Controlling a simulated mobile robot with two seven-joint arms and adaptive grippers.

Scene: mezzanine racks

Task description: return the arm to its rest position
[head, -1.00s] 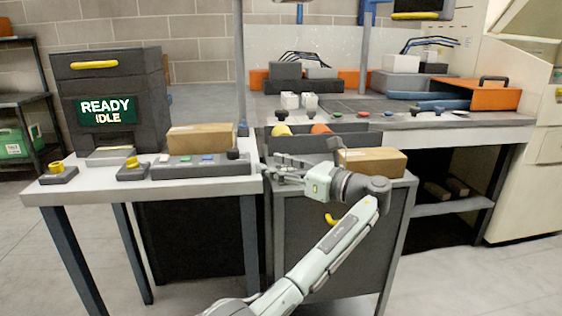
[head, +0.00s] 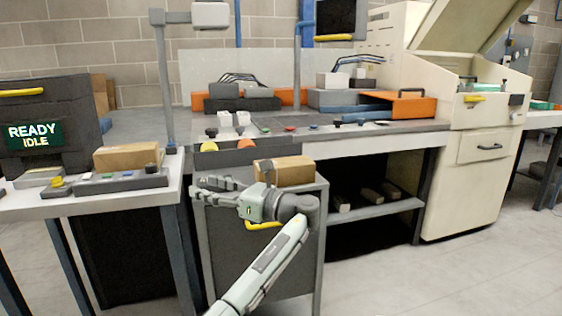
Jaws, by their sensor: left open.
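My left arm reaches up from the bottom of the head view. Its gripper (head: 207,190) points left, in front of the small dark cabinet (head: 265,275) between the two benches. The gripper is open, with nothing seen between its fingers. A cardboard box (head: 287,171) sits on the cabinet top, just behind my wrist in the picture. Whether they touch cannot be told. My right gripper is not in view.
At left, a light table (head: 80,203) holds a dark machine reading READY IDLE (head: 45,130) and another cardboard box (head: 127,156). Behind, a long bench (head: 345,145) carries an orange case (head: 405,105). A cream machine (head: 470,190) stands right. The floor at lower right is clear.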

